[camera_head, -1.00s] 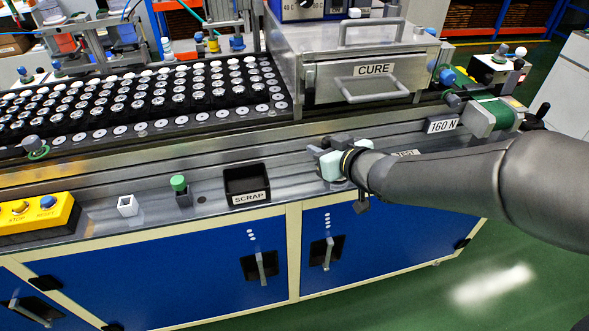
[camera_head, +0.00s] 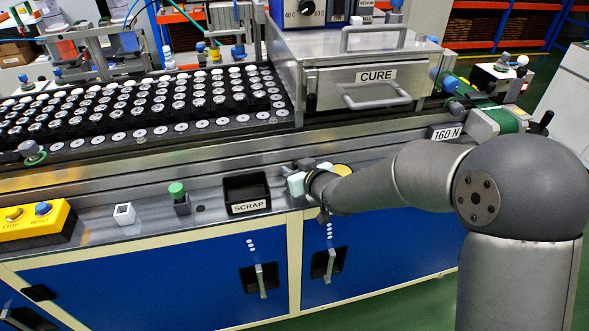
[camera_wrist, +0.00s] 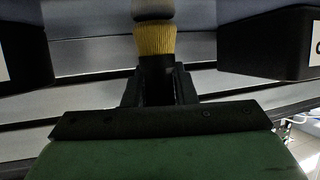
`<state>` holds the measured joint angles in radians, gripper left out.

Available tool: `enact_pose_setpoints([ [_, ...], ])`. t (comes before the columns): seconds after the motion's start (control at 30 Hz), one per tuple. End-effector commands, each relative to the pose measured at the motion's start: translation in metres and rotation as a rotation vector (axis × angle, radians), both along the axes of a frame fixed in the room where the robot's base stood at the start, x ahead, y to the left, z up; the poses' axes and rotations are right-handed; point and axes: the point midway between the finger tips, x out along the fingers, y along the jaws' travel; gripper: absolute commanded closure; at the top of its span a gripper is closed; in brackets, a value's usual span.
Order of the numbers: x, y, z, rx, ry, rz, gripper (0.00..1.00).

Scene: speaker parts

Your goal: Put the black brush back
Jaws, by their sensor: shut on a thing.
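My gripper (camera_wrist: 157,88) is shut on the black brush, seen in the wrist view. The brush shows a black lower part between the fingers, a yellow band (camera_wrist: 154,40) above them and a greyish end at the top edge of the picture. In the head view my gripper (camera_head: 298,181) is at the front ledge of the bench, just right of the black SCRAP bin. The brush cannot be made out there. A small white square holder (camera_head: 124,214) stands on the ledge to the left; whether it belongs to the brush cannot be told.
The black SCRAP bin (camera_head: 247,208) and a green-topped part (camera_head: 178,191) stand on the ledge left of my gripper. A yellow button box (camera_head: 35,222) is at far left. The CURE oven (camera_head: 355,80) and a tray of several round parts (camera_head: 140,112) lie behind.

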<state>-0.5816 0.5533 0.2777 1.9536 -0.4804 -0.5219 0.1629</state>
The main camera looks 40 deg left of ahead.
Motion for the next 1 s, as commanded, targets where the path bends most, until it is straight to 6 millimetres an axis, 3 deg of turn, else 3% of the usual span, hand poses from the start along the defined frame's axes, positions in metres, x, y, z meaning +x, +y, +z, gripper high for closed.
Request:
enact_pose_setpoints([
  [0.33, 0.000, 0.000, -0.005, 0.001, -0.001, -0.001, 0.98],
  [0.37, 0.000, 0.000, -0.003, 0.001, -0.001, -0.001, 0.67],
  [0.4, 0.000, 0.000, -0.003, 0.001, 0.000, 0.000, 0.56],
  [0.43, 0.000, 0.000, -0.003, 0.001, 0.000, 0.000, 0.54],
  [0.83, 0.000, 0.000, 0.000, -0.001, 0.000, 0.000, 0.54],
  [1.0, -0.009, -0.031, 0.007, 0.000, -0.003, -0.004, 0.54],
])
